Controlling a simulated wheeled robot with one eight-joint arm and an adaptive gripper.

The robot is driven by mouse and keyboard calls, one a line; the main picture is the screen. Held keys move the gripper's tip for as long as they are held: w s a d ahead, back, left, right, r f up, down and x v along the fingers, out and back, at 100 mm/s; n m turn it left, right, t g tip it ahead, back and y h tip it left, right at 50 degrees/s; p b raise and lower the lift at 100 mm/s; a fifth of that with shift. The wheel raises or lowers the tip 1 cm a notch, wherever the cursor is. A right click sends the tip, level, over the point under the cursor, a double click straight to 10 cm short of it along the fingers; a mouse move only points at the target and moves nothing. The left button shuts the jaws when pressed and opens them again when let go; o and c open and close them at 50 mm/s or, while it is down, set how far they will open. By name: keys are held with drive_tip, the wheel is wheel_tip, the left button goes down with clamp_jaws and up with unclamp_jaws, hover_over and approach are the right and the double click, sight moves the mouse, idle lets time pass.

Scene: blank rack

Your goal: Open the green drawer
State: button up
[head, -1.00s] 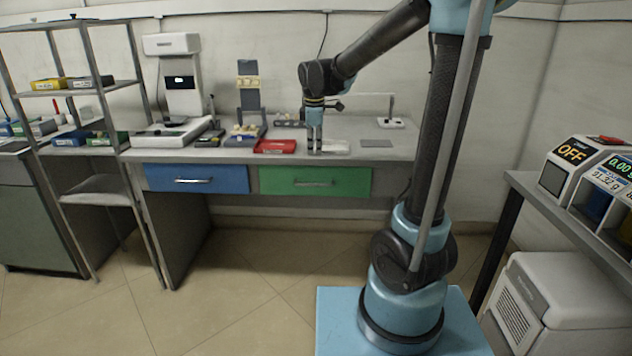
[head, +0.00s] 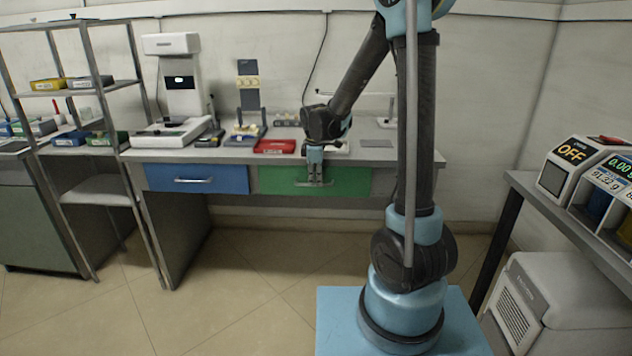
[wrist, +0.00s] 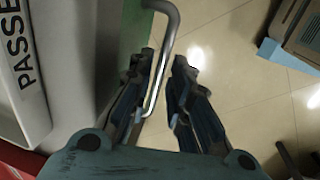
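The green drawer (head: 350,181) is shut under the bench top, to the right of the blue drawer. Its metal bar handle (head: 328,184) is partly hidden by my gripper (head: 315,182), which points down in front of the drawer. In the wrist view, the silver handle (wrist: 161,72) runs between the two fingers of my gripper (wrist: 163,62). The fingers are open, with a gap visible beside the bar on the right finger's side. A strip of the green front (wrist: 133,30) shows at the upper left.
The blue drawer (head: 196,179) is shut at left. A red tray (head: 275,146) lies on the bench top (head: 395,153), near its front edge above the drawers. A metal shelf rack (head: 131,200) stands at left. The tiled floor (head: 270,270) before the drawers is clear.

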drive_tip(key=shift+w+f, duration=0.1)
drive_tip(key=shift+f, duration=0.3)
drive_tip(key=shift+d, duration=0.1)
clamp_jaws()
drive_tip(key=s+a, duration=0.1)
drive_tip(key=s, duration=2.4)
drive_tip(key=shift+s, duration=0.25)
unclamp_jaws()
